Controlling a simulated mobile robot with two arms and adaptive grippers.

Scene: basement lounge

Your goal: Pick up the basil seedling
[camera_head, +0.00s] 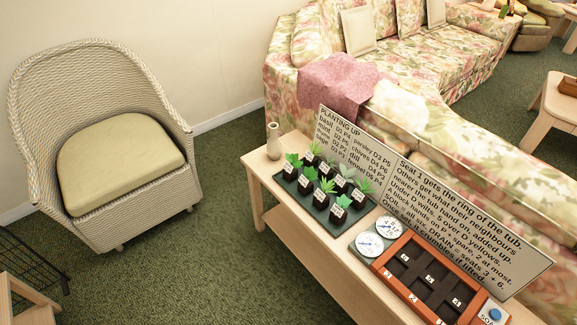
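Several small seedlings stand in black pots with white labels on a dark green tray (322,222), on a narrow light wood table (256,181). The labels are too small to read, so I cannot tell which seedling is basil. Some have broad leaves, like the front one (343,201); others have thin, spiky leaves. A sign headed "PLANTING UP" (350,150) stands behind the tray and lists basil with "D1 P4". An orange-brown tub (388,284) with dark numbered cells sits to the right of the tray. Neither of my grippers is in view.
Two round white dials (369,244) lie between tray and tub. A rules sign (465,225) stands behind the tub. A blue button (495,314) is at its right. A small vase (273,141) stands at the table's left end. A wicker armchair (100,100) is left; green carpet between is clear.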

